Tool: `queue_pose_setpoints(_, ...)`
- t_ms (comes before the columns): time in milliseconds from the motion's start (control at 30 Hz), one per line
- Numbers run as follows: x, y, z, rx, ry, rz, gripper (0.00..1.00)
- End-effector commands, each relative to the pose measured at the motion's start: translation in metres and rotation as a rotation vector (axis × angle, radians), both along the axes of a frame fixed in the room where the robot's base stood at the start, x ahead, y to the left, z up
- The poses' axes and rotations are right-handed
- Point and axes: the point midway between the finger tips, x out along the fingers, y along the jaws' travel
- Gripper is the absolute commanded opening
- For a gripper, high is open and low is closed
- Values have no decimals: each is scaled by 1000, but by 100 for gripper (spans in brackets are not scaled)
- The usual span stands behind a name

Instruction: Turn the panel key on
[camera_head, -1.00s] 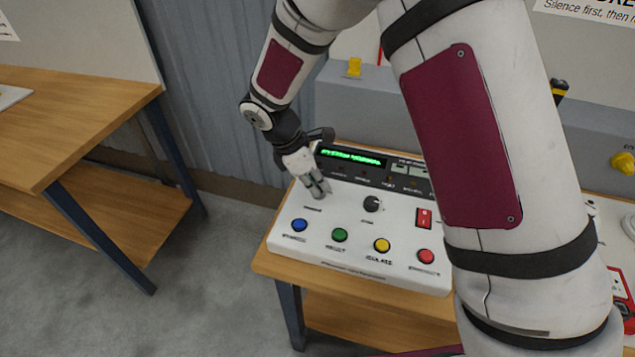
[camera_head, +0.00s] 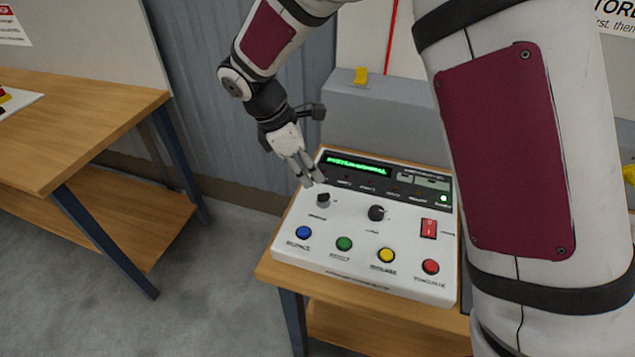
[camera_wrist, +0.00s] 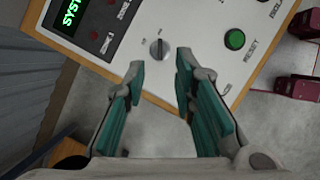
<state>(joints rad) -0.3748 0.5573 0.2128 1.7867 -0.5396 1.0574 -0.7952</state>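The white alarm panel (camera_head: 293,248) sits on a wooden table, with a lit green display (camera_head: 358,164) at its back. The panel key (camera_head: 323,199) is a small dark knob at the panel's left, above the blue button. In the wrist view the key (camera_wrist: 158,48) is a grey knob with a bar-shaped grip, between two small labels too blurred to read. My gripper (camera_head: 314,183) is just above and behind the key, apart from it. In the wrist view my gripper (camera_wrist: 157,68) has its two teal-padded fingers spread, with nothing between them.
A second dark knob (camera_head: 378,213), a red rocker switch (camera_head: 429,228), and blue (camera_head: 303,232), green (camera_head: 344,243), yellow (camera_head: 386,255) and red (camera_head: 430,266) buttons crowd the panel. A grey box (camera_head: 380,120) stands behind. Another wooden table (camera_head: 80,120) is at left.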

Motion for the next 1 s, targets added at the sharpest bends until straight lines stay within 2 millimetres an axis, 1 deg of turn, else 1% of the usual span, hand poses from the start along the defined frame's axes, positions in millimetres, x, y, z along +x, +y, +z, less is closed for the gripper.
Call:
queue_pose_setpoints(33, 0, 4, 9, 2, -3, 2, 25)
queue_pose_setpoints(100, 0, 8, 18, 2, -3, 0, 25)
queue_pose_setpoints(300, -2, 14, 33, 0, 0, 0, 25)
queue_pose_setpoints(767, -2, 15, 35, 0, 0, 0, 25)
queue_pose_setpoints(867, -3, 11, 39, 4, -8, -14, 25)
queue_pose_setpoints(967, -7, 0, 54, 23, -38, -71, 25)
queue_pose_setpoints(1000, -11, -8, 63, 34, -58, -108, 25)
